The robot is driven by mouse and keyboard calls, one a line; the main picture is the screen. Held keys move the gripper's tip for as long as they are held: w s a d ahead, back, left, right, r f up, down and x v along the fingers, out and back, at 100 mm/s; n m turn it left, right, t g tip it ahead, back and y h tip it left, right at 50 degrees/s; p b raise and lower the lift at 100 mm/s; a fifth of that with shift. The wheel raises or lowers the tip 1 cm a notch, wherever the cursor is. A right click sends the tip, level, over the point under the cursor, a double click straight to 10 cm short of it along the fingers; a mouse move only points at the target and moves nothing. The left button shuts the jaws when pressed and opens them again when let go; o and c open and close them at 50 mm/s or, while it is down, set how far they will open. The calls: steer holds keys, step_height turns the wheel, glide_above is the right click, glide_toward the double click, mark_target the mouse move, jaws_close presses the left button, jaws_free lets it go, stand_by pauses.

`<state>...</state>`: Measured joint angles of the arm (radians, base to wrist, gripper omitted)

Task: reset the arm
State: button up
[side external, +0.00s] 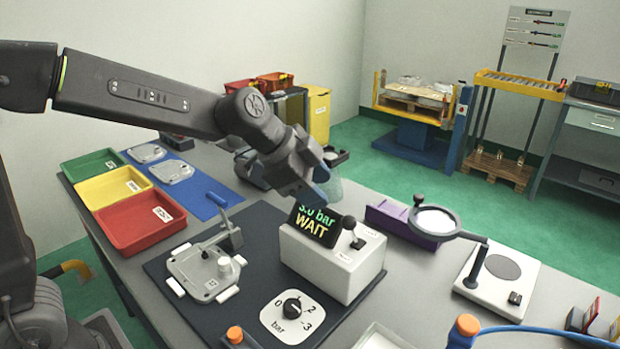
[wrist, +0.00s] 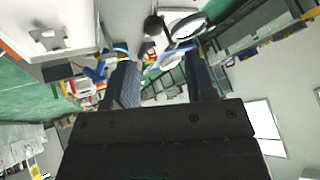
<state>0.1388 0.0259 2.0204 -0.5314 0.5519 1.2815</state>
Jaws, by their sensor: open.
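My gripper (side external: 326,172) is raised above the bench, behind and above the white box with the tilted display (side external: 317,223). The display reads "3.0 bar WAIT". In the wrist view my gripper (wrist: 160,68) shows two spread fingers with nothing between them. A casting (side external: 207,272) sits in the fixture on the dark mat, with a toggle clamp (side external: 231,238) beside it. Two more castings, one at the back (side external: 146,153) and one nearer (side external: 172,172), lie on the blue mat.
Green (side external: 93,165), yellow (side external: 114,187) and red (side external: 141,222) trays line the left bench edge. A pressure dial (side external: 292,308) is at the front. A magnifier (side external: 436,221) and purple bin (side external: 402,224) stand right.

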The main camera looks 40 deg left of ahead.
steer(key=shift+v, duration=0.9)
steer(key=s+a+f+n+y, duration=0.1)
steer(key=s+a+n, duration=0.3)
steer(key=s, duration=0.6)
steer(key=s+a+f+n+y, duration=0.1)
steer(key=s+a+n+y, duration=0.2)
steer(key=s+a+n, duration=0.2)
steer(key=s+n, duration=0.3)
steer(key=s, duration=0.3)
steer(key=shift+a+f+g, duration=0.2)
steer(key=shift+f+g, duration=0.1)
steer(key=shift+g, duration=0.1)
steer(key=shift+c, duration=0.3)
